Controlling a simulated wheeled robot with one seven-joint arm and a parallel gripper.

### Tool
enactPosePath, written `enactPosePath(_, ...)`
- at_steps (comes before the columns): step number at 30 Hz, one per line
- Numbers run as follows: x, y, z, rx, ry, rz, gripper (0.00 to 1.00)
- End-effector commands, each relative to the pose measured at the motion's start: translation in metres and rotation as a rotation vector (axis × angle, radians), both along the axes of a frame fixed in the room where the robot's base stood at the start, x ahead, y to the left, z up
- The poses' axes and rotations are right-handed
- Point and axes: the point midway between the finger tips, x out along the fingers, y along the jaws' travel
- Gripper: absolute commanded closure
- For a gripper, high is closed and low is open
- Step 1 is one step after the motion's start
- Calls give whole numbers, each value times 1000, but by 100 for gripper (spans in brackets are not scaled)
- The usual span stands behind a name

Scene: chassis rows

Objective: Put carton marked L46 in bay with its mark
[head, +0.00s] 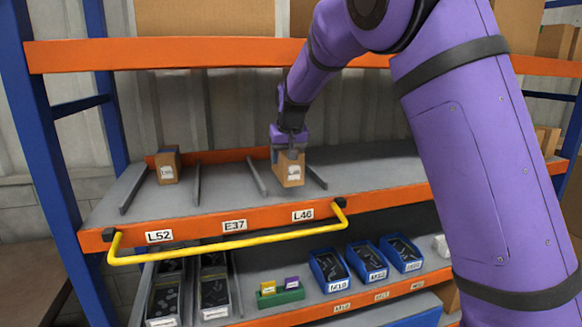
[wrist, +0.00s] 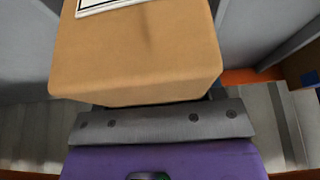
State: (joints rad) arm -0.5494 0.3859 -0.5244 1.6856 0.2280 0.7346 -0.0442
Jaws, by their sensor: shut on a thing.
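A brown carton (head: 291,170) with a white label is held in my gripper (head: 288,150) over the orange-fronted shelf; its label is too small to read. The bay marked L46 (head: 303,215) lies at the right of the marked bays, between two grey dividers. The carton is between these dividers, towards the back of the bay. I cannot tell whether its base touches the shelf. In the wrist view the carton (wrist: 140,55) fills the upper middle, close against the grey gripper part, with a white label edge at the top.
Another labelled carton (head: 168,167) stands in the bay marked L52 (head: 159,237). The middle bay, marked E37 (head: 235,226), looks empty. A yellow rail (head: 230,244) runs along the shelf front. Blue bins (head: 329,270) stand below, and an orange beam (head: 160,53) crosses above.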

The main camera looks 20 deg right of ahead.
Motion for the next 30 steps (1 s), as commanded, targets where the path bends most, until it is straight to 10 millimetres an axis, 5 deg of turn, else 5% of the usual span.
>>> enactPosePath(9,8,-18,-4,0,0,-1,82)
enactPosePath(15,7,-17,-34,0,0,0,82)
enactPosePath(27,7,-17,-39,1,-1,0,82)
enactPosePath(28,7,-17,-39,1,0,1,32)
enactPosePath(30,7,-17,-39,1,0,1,16)
